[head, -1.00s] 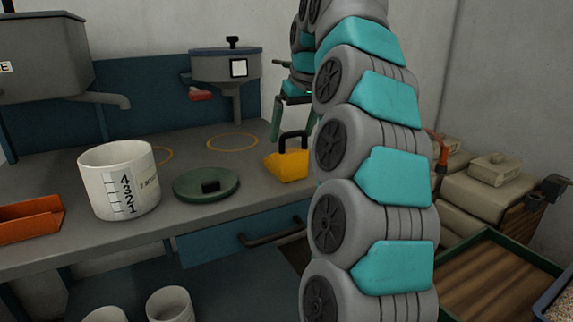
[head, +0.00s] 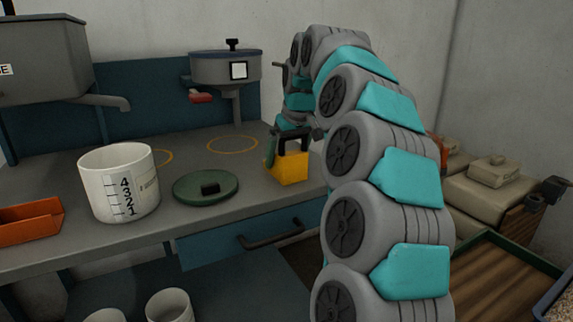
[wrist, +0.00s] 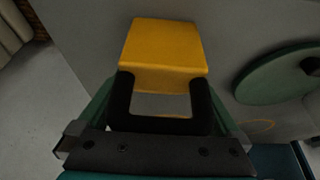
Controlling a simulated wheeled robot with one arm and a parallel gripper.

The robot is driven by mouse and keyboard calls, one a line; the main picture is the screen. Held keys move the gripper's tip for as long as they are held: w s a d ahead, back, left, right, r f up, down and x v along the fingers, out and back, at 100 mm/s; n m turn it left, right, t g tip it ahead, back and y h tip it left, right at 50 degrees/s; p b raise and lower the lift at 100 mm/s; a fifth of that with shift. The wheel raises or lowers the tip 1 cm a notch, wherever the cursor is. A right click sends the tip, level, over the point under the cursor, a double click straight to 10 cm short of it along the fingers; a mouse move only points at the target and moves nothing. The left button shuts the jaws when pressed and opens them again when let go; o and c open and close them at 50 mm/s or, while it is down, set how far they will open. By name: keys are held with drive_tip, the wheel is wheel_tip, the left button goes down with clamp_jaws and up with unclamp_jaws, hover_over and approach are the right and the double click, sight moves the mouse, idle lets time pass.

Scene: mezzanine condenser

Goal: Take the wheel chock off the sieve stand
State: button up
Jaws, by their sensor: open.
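The wheel chock is a yellow block with a black loop handle, on the right part of the grey worktop (head: 130,222) in the head view (head: 288,172). In the wrist view it shows large, its yellow body (wrist: 165,50) beyond the handle (wrist: 121,100). My gripper (head: 287,147) is low over the chock. Its green fingers are open, one on each side of the handle, which lies between them in the wrist view (wrist: 160,105). Whether a finger touches the handle, I cannot tell. I cannot make out which part is the sieve stand.
A green round lid (head: 206,187) with a black knob lies left of the chock. A white measuring bucket (head: 118,182) and an orange tray (head: 30,222) stand further left. A grey lidded pot (head: 225,69) is behind. A drawer handle (head: 270,235) juts out below the worktop's front.

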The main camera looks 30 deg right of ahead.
drive_tip(key=shift+c, duration=0.4)
drive_tip(key=c, duration=1.3)
drive_tip(key=shift+r, duration=0.2)
